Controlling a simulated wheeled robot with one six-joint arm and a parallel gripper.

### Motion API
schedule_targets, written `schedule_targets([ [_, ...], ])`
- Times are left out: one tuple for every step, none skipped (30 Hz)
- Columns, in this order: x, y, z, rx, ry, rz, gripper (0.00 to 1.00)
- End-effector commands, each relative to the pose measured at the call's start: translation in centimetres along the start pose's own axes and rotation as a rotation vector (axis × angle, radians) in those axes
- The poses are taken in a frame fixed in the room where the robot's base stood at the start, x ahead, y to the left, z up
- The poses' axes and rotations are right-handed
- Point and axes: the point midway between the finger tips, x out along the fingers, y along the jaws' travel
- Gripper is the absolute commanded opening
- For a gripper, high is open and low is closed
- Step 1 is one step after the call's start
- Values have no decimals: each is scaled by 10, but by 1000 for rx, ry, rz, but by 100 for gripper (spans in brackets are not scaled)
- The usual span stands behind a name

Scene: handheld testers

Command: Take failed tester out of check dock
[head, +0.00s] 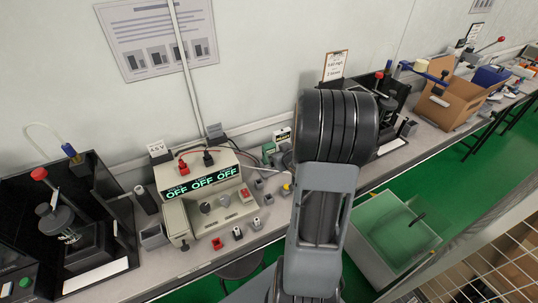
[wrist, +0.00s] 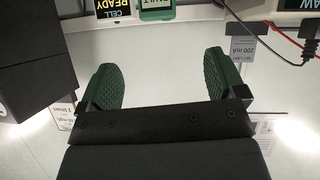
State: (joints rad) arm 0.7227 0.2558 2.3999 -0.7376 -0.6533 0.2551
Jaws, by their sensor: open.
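A green handheld unit (wrist: 155,10), perhaps the tester, stands ahead of the fingers at the top edge, cut off by the frame. Its screen text is not clear. Left of it is a dark display reading CELL READY (wrist: 114,9). In the head view a small green unit (head: 268,149) and a small display (head: 282,135) stand by the wall, left of my arm. I cannot tell which part is the check dock.
A beige power supply (head: 203,190) reading OFF stands left of my arm. Small grey blocks (head: 256,223) lie near it. A black press station (head: 70,225) is at far left, another (head: 388,115) right of my arm. A cardboard box (head: 450,95) stands farther right. A dark block (wrist: 38,60) borders the left finger.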

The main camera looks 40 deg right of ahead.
Motion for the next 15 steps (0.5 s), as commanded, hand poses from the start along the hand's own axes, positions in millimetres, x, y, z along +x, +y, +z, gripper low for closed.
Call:
schedule_targets([
  [1, 7, 7, 20, 25, -16, 89],
  [2, 9, 9, 29, 42, -26, 89],
  [2, 11, 12, 39, 63, -40, 89],
  [2, 13, 14, 46, 76, -49, 89],
  [2, 13, 16, 52, 87, -57, 89],
  [4, 14, 17, 60, 100, -65, 89],
  [6, 15, 18, 64, 108, -71, 89],
  [8, 15, 18, 67, 114, -76, 89],
  [14, 15, 18, 70, 120, -80, 89],
  [18, 14, 18, 71, 123, -83, 89],
  [24, 14, 17, 71, 125, -85, 89],
  [31, 12, 16, 72, 126, -87, 89],
  [37, 13, 15, 72, 127, -86, 89],
  [42, 12, 14, 71, 126, -86, 89],
  [49, 12, 13, 70, 127, -86, 89],
])
